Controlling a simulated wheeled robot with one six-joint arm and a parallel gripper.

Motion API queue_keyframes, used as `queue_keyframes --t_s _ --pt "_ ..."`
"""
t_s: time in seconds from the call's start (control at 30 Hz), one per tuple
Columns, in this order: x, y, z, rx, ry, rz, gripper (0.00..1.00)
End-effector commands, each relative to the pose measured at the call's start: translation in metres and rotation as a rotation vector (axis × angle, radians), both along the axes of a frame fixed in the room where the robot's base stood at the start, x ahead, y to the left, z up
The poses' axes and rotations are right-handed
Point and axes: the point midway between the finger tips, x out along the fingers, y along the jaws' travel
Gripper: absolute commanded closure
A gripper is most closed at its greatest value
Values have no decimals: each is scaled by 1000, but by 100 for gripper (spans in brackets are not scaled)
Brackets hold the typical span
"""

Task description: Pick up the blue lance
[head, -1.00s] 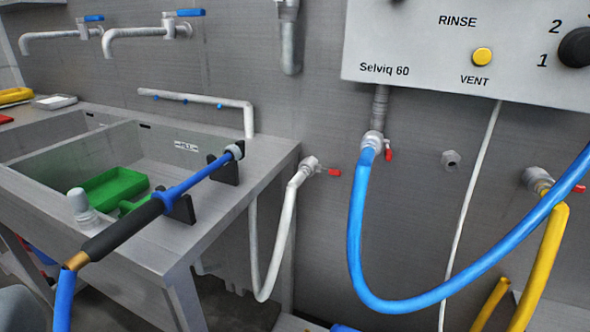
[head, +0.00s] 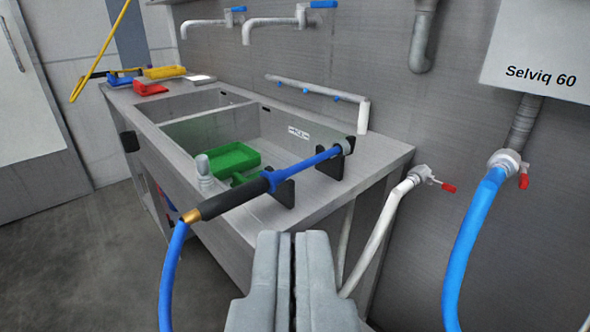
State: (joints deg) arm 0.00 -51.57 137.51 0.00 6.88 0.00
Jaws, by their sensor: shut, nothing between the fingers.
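The blue lance (head: 309,163) rests across two black holders (head: 279,191) on the right part of the steel sink bench. Its black grip (head: 233,197) points to the lower left and ends in a brass fitting. A blue hose (head: 171,273) hangs from that fitting. My gripper (head: 293,240) is at the bottom middle of the head view, its grey fingers together and empty. It appears below and in front of the lance in the picture, apart from it.
The sink bench (head: 388,150) has two basins, with a green tray (head: 230,159) in the nearer one. A white pipe with a red-handled valve (head: 424,176) and a thick blue hose (head: 474,235) are at right. Open floor (head: 90,270) lies at left.

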Motion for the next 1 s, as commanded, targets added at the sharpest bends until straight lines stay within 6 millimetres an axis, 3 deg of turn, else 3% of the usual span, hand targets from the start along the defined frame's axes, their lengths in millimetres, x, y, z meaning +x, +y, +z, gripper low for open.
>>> queue_keyframes --t_s 0.27,0.5,1.0 --pt "0 0 0 0 0 0 98" --pt "17 0 5 52 68 -5 51" --pt "121 5 19 401 532 -87 49"
